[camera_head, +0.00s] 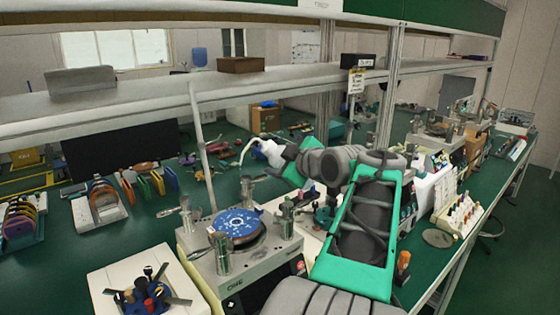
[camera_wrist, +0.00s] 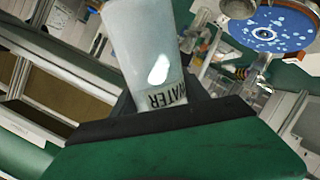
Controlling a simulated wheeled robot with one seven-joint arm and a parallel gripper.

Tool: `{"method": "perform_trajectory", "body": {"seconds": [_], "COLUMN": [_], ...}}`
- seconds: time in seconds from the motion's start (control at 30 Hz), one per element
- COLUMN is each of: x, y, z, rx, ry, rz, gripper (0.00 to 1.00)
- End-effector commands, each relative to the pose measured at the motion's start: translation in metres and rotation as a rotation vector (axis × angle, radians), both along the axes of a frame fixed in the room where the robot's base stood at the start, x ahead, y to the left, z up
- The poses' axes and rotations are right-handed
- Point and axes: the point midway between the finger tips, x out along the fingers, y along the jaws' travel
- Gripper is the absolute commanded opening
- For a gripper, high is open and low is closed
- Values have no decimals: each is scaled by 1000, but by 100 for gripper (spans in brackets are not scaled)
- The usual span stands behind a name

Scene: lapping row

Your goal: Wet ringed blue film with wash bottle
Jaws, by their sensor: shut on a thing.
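A wash bottle (camera_wrist: 145,45) with translucent pale walls and an upside-down WATER label is held in my gripper (camera_wrist: 162,108). In the head view my gripper (camera_head: 288,163) is above and right of the lapping machine (camera_head: 240,285). The bottle (camera_head: 268,150) is tilted there, and its thin white spout curves out to the left and down. The blue film (camera_head: 238,221) lies on the machine's round plate, with several pale, droplet-like spots on it. The film also shows at the top right in the wrist view (camera_wrist: 268,32). The bottle's lower part is partly hidden by my gripper.
Metal posts (camera_head: 285,218) stand around the plate. A white box with a blue knob holder (camera_head: 150,298) is at the front left. Racks of coloured discs (camera_head: 100,203) stand at the left. A shelf (camera_head: 150,95) runs above the green bench.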

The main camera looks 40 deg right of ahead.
Motion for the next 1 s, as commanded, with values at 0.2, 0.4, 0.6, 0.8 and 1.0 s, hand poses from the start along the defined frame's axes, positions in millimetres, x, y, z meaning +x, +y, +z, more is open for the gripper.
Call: {"method": "perform_trajectory", "body": {"seconds": [0.2, 0.4, 0.6, 0.8, 1.0], "x": [-1, 0, 0, 0, 1], "y": [-2, 0, -1, 0, 1], "z": [-3, 1, -3, 1, 1], "rx": [181, 211, 398, 423, 421], "ry": [-113, -134, -249, -265, -264], "rz": [-2, 1, -1, 1, 3], "gripper": [0, 0, 0, 0, 0]}}
